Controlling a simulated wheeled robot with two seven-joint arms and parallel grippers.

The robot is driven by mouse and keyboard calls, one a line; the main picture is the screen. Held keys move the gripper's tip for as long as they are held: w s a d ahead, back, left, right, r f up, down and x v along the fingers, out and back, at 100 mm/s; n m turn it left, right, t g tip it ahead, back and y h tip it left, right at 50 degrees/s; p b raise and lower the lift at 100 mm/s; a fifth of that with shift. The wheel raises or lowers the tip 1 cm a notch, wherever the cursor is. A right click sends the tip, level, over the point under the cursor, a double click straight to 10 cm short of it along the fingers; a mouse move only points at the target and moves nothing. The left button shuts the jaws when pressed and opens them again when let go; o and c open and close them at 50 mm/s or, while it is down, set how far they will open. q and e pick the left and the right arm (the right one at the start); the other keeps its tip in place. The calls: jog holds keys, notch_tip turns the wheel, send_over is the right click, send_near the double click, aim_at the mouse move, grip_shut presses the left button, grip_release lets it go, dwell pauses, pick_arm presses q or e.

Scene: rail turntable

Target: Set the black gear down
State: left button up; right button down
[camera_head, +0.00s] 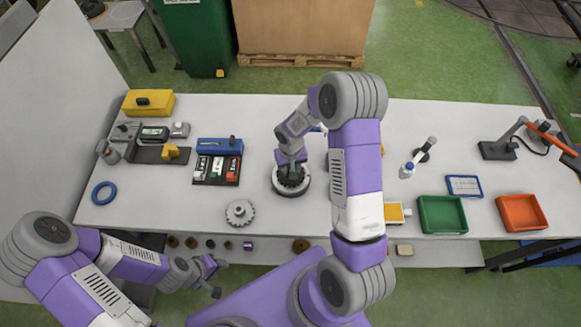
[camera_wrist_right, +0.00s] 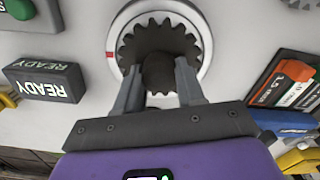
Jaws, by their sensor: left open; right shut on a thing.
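The black gear (camera_wrist_right: 158,38) is toothed, with a dark hub in the middle. My right gripper (camera_wrist_right: 160,84) is shut on that hub, one finger on each side. In the head view the black gear (camera_head: 290,183) is under my right gripper (camera_head: 290,164), over a round turntable (camera_head: 277,186). In the wrist view the turntable's pale ring (camera_wrist_right: 207,50), with a red mark, surrounds the gear. I cannot tell whether the gear touches the turntable. My left gripper (camera_head: 219,278) is open and empty in front of the table's near edge.
A light grey gear (camera_head: 240,213) lies left of the turntable. A tool rack (camera_head: 217,172) and a blue ring (camera_head: 104,193) are farther left. A green tray (camera_head: 442,214) and an orange tray (camera_head: 522,213) are at the right. My right arm covers the table's middle.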

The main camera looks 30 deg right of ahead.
jog(key=shift+f, duration=0.1)
jog(key=c, duration=0.7)
grip_release()
jog(key=shift+r, duration=0.25)
notch_tip(320, 180, up, 12)
jog(key=shift+f, duration=0.1)
